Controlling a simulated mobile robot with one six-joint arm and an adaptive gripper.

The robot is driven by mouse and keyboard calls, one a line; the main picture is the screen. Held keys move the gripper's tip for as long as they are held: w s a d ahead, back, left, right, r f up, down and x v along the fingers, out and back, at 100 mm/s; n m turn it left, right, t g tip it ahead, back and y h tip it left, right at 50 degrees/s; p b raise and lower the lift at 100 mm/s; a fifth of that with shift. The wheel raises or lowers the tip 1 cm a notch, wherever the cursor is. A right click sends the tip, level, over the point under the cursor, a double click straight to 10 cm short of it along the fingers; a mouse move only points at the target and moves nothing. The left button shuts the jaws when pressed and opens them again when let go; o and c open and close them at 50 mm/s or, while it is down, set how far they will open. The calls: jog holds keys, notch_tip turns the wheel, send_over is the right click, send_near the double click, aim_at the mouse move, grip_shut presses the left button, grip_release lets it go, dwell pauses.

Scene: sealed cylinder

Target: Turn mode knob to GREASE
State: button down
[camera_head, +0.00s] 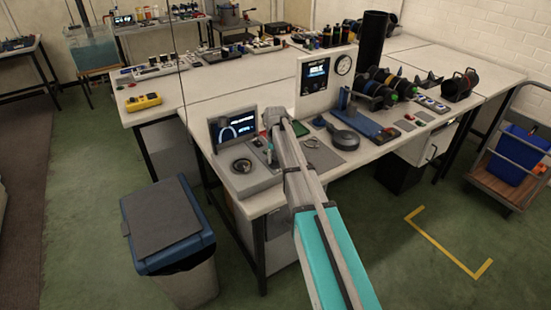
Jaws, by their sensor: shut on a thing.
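A grey console (265,180) stands at the front left corner of the near workbench. It has a tilted dark screen (235,127) with a light blue arc, and a round dark dial or recess (242,165) on its top. My arm reaches up from the bottom of the picture to the console's right side. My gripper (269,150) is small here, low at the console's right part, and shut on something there. My wrist and arm partly cover this spot. I cannot make out the mode knob, its labels or its setting.
A white panel with a gauge (343,65) stands behind. A lidded bin (168,235) stands on the floor at front left.

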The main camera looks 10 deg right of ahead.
jog(key=m, duration=0.5)
jog(key=shift+m, duration=0.4)
jog(key=shift+c, duration=1.7)
grip_release()
jog(key=shift+n, duration=0.4)
